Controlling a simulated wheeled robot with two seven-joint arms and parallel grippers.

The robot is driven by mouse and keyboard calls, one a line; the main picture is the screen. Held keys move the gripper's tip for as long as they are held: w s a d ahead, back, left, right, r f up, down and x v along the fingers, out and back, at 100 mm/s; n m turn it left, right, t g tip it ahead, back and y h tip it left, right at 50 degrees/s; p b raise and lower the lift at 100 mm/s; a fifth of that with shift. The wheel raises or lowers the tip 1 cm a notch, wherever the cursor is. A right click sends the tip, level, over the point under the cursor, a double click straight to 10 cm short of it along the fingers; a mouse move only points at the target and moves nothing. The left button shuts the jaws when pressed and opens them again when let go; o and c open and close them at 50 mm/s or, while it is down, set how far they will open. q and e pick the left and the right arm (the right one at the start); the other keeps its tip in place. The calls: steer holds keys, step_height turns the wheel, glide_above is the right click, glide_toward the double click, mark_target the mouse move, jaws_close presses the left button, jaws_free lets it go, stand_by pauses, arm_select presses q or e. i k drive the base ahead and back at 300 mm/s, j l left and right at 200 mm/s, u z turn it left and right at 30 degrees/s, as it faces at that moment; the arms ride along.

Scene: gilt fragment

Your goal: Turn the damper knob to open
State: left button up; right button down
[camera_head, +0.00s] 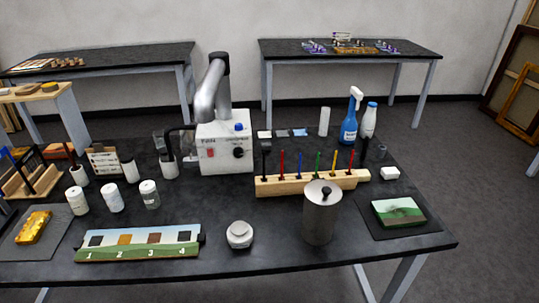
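A white extractor box (225,158) with a bent silver duct (210,95) rising from its top stands at the back middle of the near table. A black round knob (238,153) is on the right of its front face, and a small red part (212,155) is to the left of it. A small blue part (239,127) shows near the box's top front edge. The printed labels are too small to read, so I cannot tell which of these is the damper knob or how it is set. Neither of my grippers is in view.
The dark near table (275,263) has a wooden rack (290,186) of coloured tools right of the box. A steel canister (320,220) and a white round jar (239,234) stand in front. White bottles (112,199) stand at left, a blue spray bottle (349,130) at right.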

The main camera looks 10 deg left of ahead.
mark_target(238, 153)
steer(key=i+l, duration=0.1)
steer(key=l, duration=0.35)
steer(key=i+l, duration=0.1)
steer(key=l, duration=0.75)
steer(key=i+u, duration=0.05)
